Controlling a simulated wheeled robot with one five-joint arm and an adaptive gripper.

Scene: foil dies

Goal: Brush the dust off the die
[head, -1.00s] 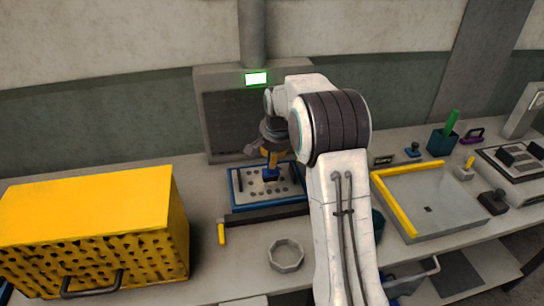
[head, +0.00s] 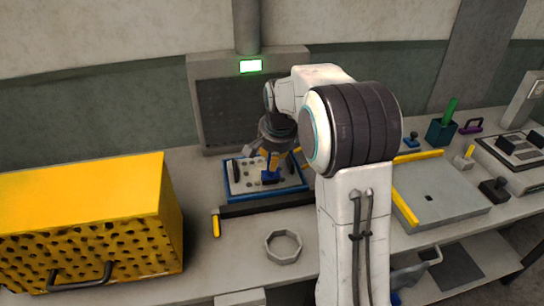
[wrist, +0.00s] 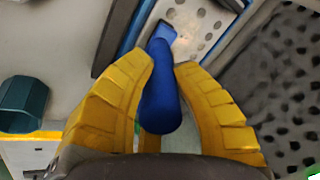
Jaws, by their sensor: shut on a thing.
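The die looks like the pale plate with round holes (head: 250,189) in a blue frame, lying on the bench below the grey panel. Its holed face also shows at the top of the wrist view (wrist: 205,22). My gripper (head: 270,163) is over the plate, tilted downward. In the wrist view its yellow fingers (wrist: 163,75) are closed around the blue handle of a tool, likely the brush (wrist: 160,95). The tool's blue lower end (head: 270,174) is at the plate; I cannot tell whether it touches. Bristles and dust are too small to make out.
A yellow perforated box (head: 85,215) stands at left. A grey ring (head: 283,246) and a yellow-ended dark bar (head: 216,224) lie in front of the plate. The grey panel (head: 222,115) with a lit green light stands behind. A grey tray (head: 440,195) is at right.

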